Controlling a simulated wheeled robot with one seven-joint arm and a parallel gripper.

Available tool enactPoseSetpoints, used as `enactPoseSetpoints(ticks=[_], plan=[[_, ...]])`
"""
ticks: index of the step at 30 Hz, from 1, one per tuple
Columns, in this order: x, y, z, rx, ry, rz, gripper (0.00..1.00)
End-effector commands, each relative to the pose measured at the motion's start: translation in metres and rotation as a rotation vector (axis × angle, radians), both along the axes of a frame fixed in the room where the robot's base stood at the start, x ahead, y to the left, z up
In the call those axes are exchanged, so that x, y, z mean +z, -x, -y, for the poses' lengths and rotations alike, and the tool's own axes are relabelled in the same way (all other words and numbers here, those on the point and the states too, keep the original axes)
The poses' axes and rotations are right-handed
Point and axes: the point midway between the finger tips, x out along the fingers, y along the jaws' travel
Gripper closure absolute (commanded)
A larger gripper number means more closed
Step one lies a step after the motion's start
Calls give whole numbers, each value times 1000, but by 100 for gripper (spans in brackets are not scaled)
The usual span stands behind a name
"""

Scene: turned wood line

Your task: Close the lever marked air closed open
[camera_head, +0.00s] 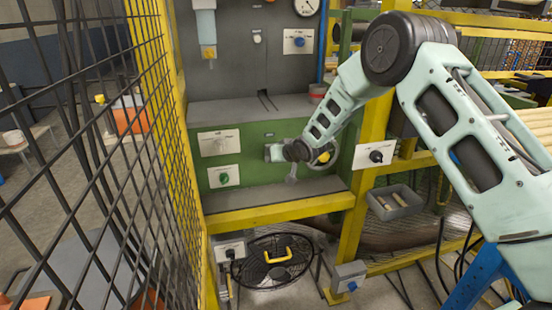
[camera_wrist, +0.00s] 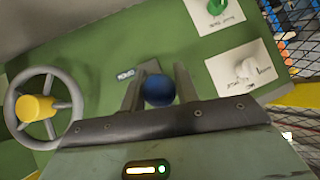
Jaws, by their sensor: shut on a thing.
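My gripper (camera_wrist: 158,85) is shut on a round blue knob (camera_wrist: 159,90) in front of the green panel (camera_wrist: 90,45). The two fingers stand on either side of the knob.
A grey handwheel with a yellow hub (camera_wrist: 36,107) is close beside my gripper. A green knob (camera_head: 224,179) and a white knob (camera_head: 219,146) sit on white plates to the left. A grey ledge (camera_head: 275,193) runs below, and a wire-mesh fence (camera_head: 130,130) stands at left.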

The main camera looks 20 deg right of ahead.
Motion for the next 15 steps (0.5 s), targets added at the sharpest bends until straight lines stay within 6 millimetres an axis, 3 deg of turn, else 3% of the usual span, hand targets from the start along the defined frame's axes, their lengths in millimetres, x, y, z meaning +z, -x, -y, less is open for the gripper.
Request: enactPoseSetpoints(ticks=[3,15], plan=[[13,-5,0,-1,-3,13,100],[28,-12,-1,2,-3,26,100]])
